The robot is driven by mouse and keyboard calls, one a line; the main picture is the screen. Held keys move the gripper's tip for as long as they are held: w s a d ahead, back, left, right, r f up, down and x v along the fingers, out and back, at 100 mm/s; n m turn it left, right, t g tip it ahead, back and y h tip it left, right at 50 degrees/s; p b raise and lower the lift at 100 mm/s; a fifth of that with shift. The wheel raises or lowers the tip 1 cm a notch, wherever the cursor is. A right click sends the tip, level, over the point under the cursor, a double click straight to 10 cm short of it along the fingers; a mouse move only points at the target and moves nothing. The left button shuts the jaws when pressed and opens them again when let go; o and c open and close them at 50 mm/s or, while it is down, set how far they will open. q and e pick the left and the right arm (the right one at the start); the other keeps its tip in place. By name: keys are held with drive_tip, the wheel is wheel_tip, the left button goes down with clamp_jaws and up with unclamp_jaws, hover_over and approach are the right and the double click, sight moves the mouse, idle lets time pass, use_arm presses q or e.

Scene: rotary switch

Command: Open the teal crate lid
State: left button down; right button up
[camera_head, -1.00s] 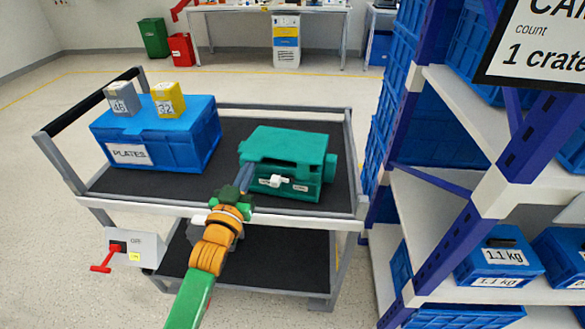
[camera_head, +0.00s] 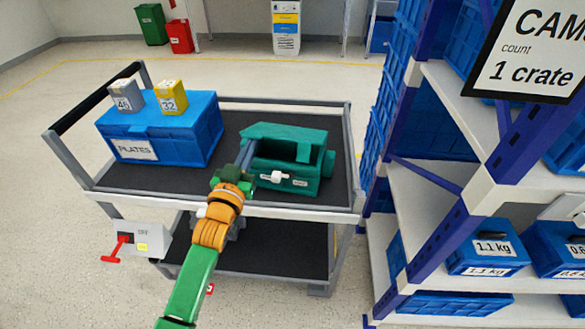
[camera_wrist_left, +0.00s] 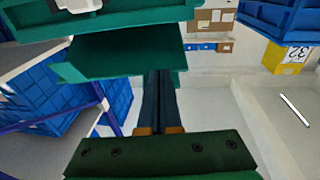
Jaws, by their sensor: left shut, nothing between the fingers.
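The teal crate (camera_head: 290,183) stands on the cart's top deck, with a white latch (camera_head: 277,177) on its front. Its teal lid (camera_head: 285,132) looks raised at the front, with a dark gap below it; how far is hard to tell. My left gripper (camera_head: 246,152) is shut and empty at the crate's left front corner, beside the lid. In the left wrist view, which looks upside down, the closed fingers (camera_wrist_left: 160,95) reach the lid panel (camera_wrist_left: 120,56); whether they touch it is unclear. My right gripper is not in view.
A blue PLATES box (camera_head: 185,140) with a grey block (camera_head: 124,98) and a yellow block (camera_head: 171,98) on it stands left on the cart (camera_head: 130,192). A switch box with a red handle (camera_head: 122,243) hangs at front left. A shelf rack (camera_head: 440,200) stands close at right.

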sight(252, 136)
use_arm(q)
drive_tip(key=shift+w+d+r+p, duration=0.1)
drive_tip(key=shift+w+r+p, duration=0.2)
drive_tip(key=shift+w+r, duration=0.35)
drive_tip(key=shift+w+d+r+p, duration=0.1)
drive_tip(key=shift+w+r+p, duration=0.25)
drive_tip(key=shift+r, duration=0.45)
drive_tip(key=shift+w+d+r+b, duration=0.15)
drive_tip(key=shift+w+r+b, duration=0.25)
drive_tip(key=shift+w, duration=0.45)
drive_tip(key=shift+w+d+r+b, duration=0.1)
drive_tip(key=shift+w+r+b, duration=0.25)
drive_tip(key=shift+w, duration=0.5)
drive_tip(key=shift+w+d+r+b, duration=0.15)
drive_tip(key=shift+w+r+b, duration=0.25)
drive_tip(key=shift+w, duration=0.45)
